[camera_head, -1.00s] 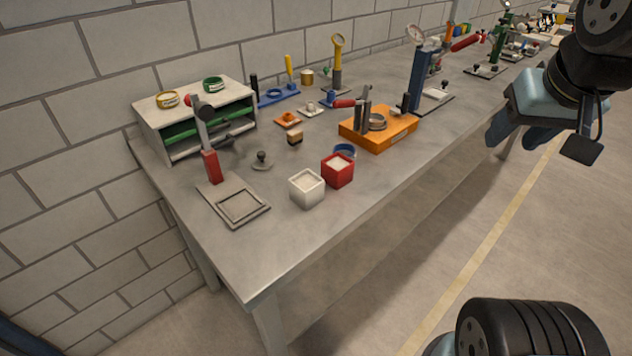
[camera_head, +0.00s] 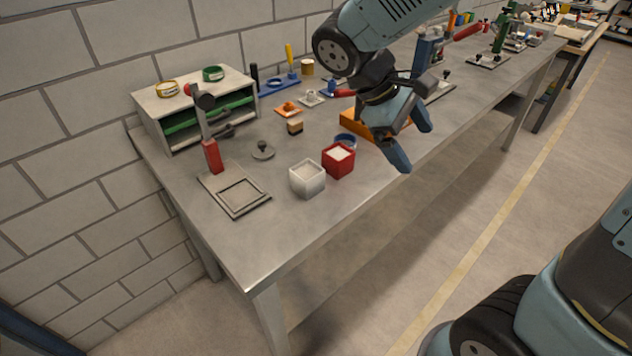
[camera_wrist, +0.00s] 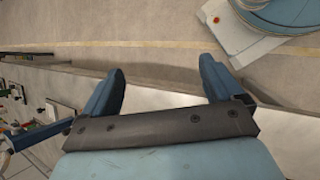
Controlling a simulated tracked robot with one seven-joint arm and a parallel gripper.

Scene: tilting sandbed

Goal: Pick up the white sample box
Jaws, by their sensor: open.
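The white sample box (camera_head: 307,179) stands on the grey workbench (camera_head: 290,228) near its front edge, with pale material inside. A red box (camera_head: 338,160) of similar size stands just right of it and behind. My gripper (camera_head: 413,148) is open and empty, to the right of and above both boxes, near the bench's front edge, its fingers pointing down and to the right. In the wrist view the two blue fingers (camera_wrist: 162,88) are wide apart with nothing between them; the white box is not visible there.
A shelf unit (camera_head: 172,100) stands at the wall. An orange block (camera_head: 352,124) is partly hidden behind my arm. The bench's front left corner is bare.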

